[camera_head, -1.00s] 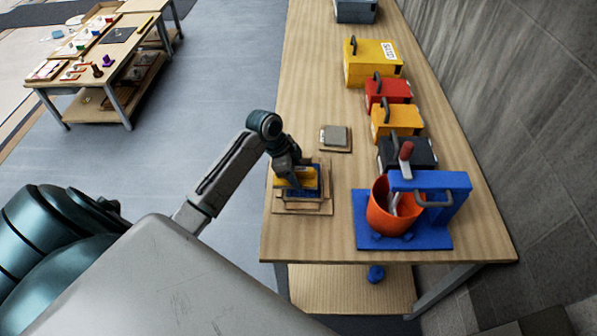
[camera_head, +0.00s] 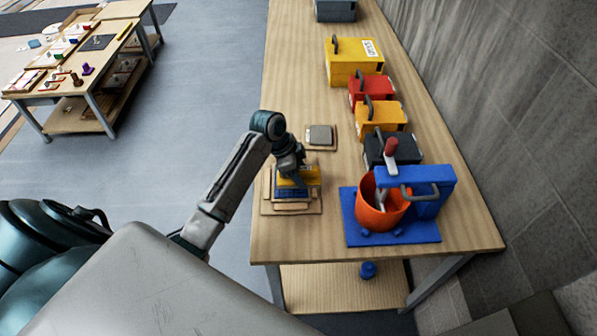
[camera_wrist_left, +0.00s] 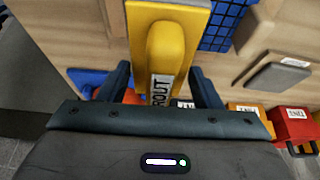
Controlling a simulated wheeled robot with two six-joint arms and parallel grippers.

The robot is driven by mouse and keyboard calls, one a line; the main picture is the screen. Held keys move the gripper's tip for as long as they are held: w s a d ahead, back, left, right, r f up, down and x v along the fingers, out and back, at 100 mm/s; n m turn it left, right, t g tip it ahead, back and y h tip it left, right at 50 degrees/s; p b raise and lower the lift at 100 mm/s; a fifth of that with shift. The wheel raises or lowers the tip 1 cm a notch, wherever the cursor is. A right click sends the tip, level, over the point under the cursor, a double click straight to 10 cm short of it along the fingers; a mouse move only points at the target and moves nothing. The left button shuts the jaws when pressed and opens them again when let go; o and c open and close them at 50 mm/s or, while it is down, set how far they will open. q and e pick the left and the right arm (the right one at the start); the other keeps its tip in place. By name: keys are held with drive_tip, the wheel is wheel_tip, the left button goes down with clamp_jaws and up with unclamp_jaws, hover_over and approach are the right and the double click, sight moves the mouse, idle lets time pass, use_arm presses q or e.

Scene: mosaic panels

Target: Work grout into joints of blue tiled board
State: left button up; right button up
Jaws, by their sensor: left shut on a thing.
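My left gripper (camera_head: 291,170) is shut on the handle of a yellow grout float (camera_head: 312,177). In the left wrist view the gripper (camera_wrist_left: 160,82) has its fingers on both sides of the float's yellow handle (camera_wrist_left: 165,45), which bears a partly hidden label. The blue tiled board (camera_head: 290,193) lies in a wooden frame on the bench, under the float. My right gripper is out of view.
An orange bucket (camera_head: 378,212) stands on a blue base with a blue clamp-like stand (camera_head: 428,190). A small grey pad (camera_head: 320,135) lies behind the board. Several toolboxes, one yellow (camera_head: 352,65), line the wall side of the bench (camera_head: 285,235). Another table stands far left.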

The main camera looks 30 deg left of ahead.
sight(306, 168)
use_arm(q)
drive_tip(key=shift+r, duration=2.85)
drive_tip(key=shift+r, duration=0.1)
drive_tip(key=shift+r, duration=1.4)
drive_tip(key=shift+f, duration=0.15)
